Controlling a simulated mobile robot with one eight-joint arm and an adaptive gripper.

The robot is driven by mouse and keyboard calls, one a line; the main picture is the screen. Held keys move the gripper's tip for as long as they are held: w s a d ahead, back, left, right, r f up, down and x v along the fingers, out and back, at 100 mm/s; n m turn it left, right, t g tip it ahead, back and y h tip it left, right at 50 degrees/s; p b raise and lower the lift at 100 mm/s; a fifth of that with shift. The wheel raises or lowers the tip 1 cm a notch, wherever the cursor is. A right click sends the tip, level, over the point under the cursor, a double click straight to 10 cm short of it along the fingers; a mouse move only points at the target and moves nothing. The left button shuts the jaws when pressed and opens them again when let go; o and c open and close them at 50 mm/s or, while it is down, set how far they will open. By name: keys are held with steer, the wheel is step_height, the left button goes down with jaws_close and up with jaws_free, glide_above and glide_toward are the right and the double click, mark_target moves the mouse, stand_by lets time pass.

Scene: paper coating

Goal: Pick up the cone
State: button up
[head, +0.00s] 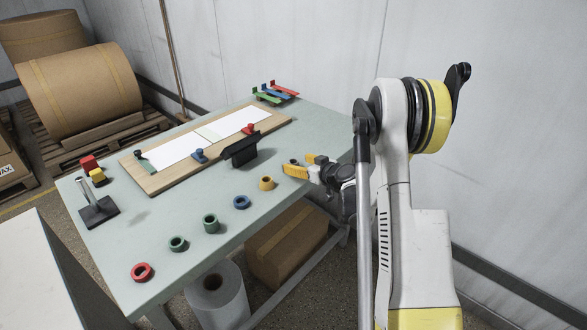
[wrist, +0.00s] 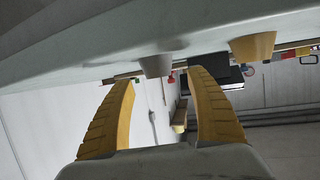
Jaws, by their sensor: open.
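My gripper (head: 297,163) is open with yellow fingers, at the right part of the green table (head: 215,255). In the wrist view my gripper (wrist: 160,79) shows empty, its fingers spread. That view looks upside down, with the tabletop along the top. A pale grey tapered piece (wrist: 156,65), cone-like, lies ahead between the fingertips, apart from them. A yellow tapered piece (wrist: 252,47) is to its right. In the head view a yellow ring-shaped piece (head: 267,183) stands just left of my gripper. I cannot make out the pale piece there.
A blue ring (head: 242,202), two green rings (head: 210,223) and a red ring (head: 142,272) line the table's front edge. A black block (head: 240,150) stands by the wooden board (head: 165,183). A black stand (head: 98,210) is at the left. A wall rises behind.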

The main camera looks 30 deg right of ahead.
mark_target(291, 160)
steer(key=b+x, duration=0.1)
steer(key=x, duration=0.2)
steer(key=shift+w+f, duration=0.15)
steer(key=shift+w, duration=0.05)
steer(key=c, duration=1.3)
steer(key=shift+c, duration=0.2)
